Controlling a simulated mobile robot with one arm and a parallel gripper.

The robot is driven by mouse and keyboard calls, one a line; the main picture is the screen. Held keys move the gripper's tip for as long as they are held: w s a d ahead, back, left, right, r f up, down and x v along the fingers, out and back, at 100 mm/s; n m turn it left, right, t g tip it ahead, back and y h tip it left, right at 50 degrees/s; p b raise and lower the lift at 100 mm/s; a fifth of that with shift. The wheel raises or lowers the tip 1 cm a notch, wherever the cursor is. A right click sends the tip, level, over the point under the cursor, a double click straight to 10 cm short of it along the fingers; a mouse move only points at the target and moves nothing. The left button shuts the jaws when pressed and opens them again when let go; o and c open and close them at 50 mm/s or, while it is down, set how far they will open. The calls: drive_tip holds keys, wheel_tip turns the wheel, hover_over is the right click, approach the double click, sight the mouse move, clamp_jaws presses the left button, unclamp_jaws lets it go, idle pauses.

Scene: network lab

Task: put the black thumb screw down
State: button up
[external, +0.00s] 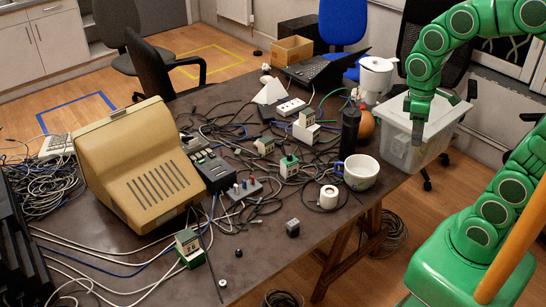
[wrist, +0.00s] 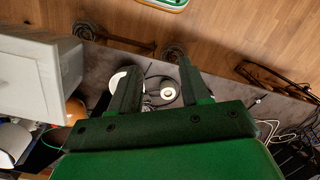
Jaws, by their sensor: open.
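My gripper (wrist: 157,80) is open, with its two dark fingers apart in the wrist view. No object shows held between them. In the external view my gripper (external: 436,116) hangs over the translucent bin at the table's right end. A small black knob-like piece (external: 239,253) lies on the bare front part of the dark table (external: 265,275). It may be the black thumb screw, but it is too small to be sure. A second small piece, pale with a dark edge (external: 222,283), lies nearer the front edge.
The translucent bin (external: 398,150) stands at the table's right end. A white mug (external: 361,173), a white roll (external: 328,197), a black bottle (external: 350,130) and a grey block (external: 293,228) stand nearby. A beige monitor (external: 140,165) and tangled cables crowd the left and middle.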

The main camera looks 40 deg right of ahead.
drive_tip(key=s+d+f+m, duration=0.1)
drive_tip(key=s+m, duration=0.4)
drive_tip(key=s, duration=0.5)
drive_tip(key=shift+d+f, duration=0.35)
drive_tip(key=shift+d, duration=0.1)
